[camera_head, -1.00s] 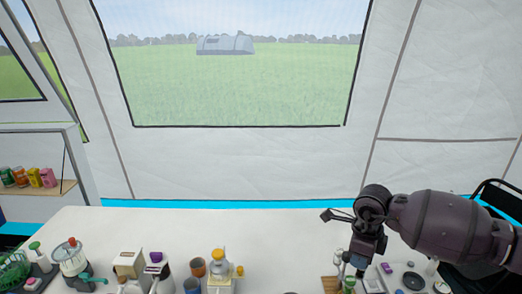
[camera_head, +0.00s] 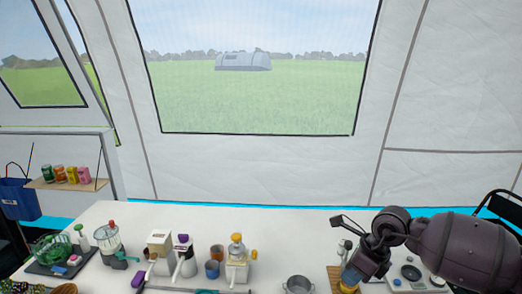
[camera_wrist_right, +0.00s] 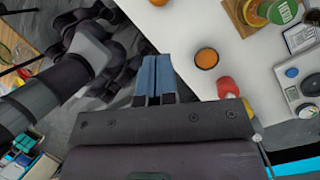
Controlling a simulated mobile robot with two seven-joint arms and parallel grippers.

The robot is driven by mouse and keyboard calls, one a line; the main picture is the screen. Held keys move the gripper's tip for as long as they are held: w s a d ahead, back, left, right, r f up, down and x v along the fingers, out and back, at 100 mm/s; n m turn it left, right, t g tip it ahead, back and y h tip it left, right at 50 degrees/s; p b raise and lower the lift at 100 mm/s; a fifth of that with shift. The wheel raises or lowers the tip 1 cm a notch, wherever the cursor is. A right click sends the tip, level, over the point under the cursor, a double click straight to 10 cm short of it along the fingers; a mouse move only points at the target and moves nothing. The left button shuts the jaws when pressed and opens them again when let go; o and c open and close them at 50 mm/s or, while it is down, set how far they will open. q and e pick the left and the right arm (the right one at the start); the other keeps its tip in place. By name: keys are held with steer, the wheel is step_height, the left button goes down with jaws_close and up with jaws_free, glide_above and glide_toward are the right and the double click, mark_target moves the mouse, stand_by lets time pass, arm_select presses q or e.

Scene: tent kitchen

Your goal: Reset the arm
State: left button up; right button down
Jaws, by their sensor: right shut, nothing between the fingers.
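My right arm comes in from the right in the head view. Its gripper (camera_head: 350,274) points down over the front right part of the white counter. In the right wrist view the two blue fingers (camera_wrist_right: 154,80) lie together with nothing between them. They show beside the table edge, with dark floor and my own parts beyond. My left gripper is in neither view.
The white counter (camera_head: 310,235) carries a metal pot (camera_head: 298,285), a white dispenser with a yellow top (camera_head: 237,255), a blender-like jar (camera_head: 107,238) and a green basket (camera_head: 50,247). Cans stand on a left shelf (camera_head: 62,185). An orange-topped cup (camera_wrist_right: 207,58) shows in the wrist view.

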steer(key=a+r+m+t+y, duration=0.5)
steer(key=a+r+m+y, duration=0.4)
steer(key=a+r+y, duration=0.4)
steer(key=s+d+f+m+t+h, duration=0.1)
steer(key=d+f+m+t+h, duration=0.6)
steer(key=m, duration=0.7)
steer(key=s+d+f+m+t+h, duration=0.2)
steer(key=d+f+m+t+h, duration=0.25)
steer(key=f+m, duration=0.65)
steer(key=s+d+f+m+g+h, duration=0.2)
steer(key=s+f, duration=0.5)
steer(key=s, duration=0.4)
steer(key=s+d+f+m+g+h, duration=0.3)
steer(key=s+d+f+m, duration=0.3)
steer(key=s, duration=0.5)
step_height(320, 180, down, 2)
steer(key=m+h, duration=0.1)
steer(key=m, duration=0.2)
steer(key=shift+f+m+g, duration=0.25)
steer(key=shift+m+g, duration=0.05)
steer(key=shift+g, duration=0.05)
steer(key=c, duration=1.8)
jaws_free()
